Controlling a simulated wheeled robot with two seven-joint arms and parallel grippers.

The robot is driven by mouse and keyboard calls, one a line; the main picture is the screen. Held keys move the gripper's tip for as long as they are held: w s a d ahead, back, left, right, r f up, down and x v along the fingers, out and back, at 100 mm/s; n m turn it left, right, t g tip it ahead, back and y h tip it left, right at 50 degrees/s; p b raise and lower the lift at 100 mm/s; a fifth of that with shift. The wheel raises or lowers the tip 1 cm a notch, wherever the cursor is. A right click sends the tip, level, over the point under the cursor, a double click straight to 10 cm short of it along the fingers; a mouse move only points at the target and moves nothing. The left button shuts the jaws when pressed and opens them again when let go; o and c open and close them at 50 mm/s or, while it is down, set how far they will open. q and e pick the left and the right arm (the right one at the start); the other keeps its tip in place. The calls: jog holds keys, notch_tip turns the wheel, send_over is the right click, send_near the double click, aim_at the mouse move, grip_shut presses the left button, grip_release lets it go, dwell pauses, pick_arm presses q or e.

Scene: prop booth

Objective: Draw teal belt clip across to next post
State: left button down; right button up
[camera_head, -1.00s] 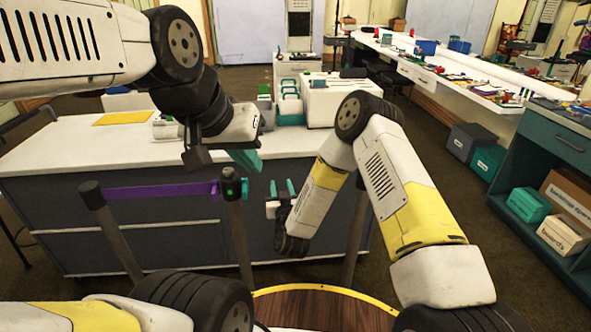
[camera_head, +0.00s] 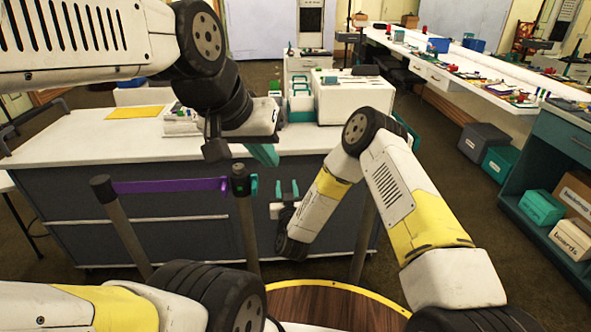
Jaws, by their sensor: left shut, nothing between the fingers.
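A purple belt (camera_head: 165,186) runs level from the left post (camera_head: 103,187) to the middle post (camera_head: 240,182). A small teal piece (camera_head: 254,186), which looks like the belt clip, sits at the right side of the middle post's head. My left gripper (camera_head: 264,155) is shut and empty, just above and right of that head; its teal fingers point down. My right gripper (camera_head: 288,188) is open, its two teal fingers pointing up, right of the clip and apart from it. A further post (camera_head: 363,240) stands right, its upper part hidden by my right arm.
A white-topped counter (camera_head: 70,145) with dark sides stands behind the posts, carrying a yellow sheet (camera_head: 135,112) and a white machine (camera_head: 345,95). A teal shelf unit (camera_head: 560,145) stands at right. A round wooden top with a yellow rim (camera_head: 330,300) is close in front.

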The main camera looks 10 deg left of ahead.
jog(key=shift+x, duration=2.2)
grip_shut()
jog(key=c, duration=0.7)
grip_release()
jog(key=o, duration=0.7)
jog(key=shift+s, duration=0.1)
jog(key=v, duration=0.7)
jog(key=shift+s, duration=0.35)
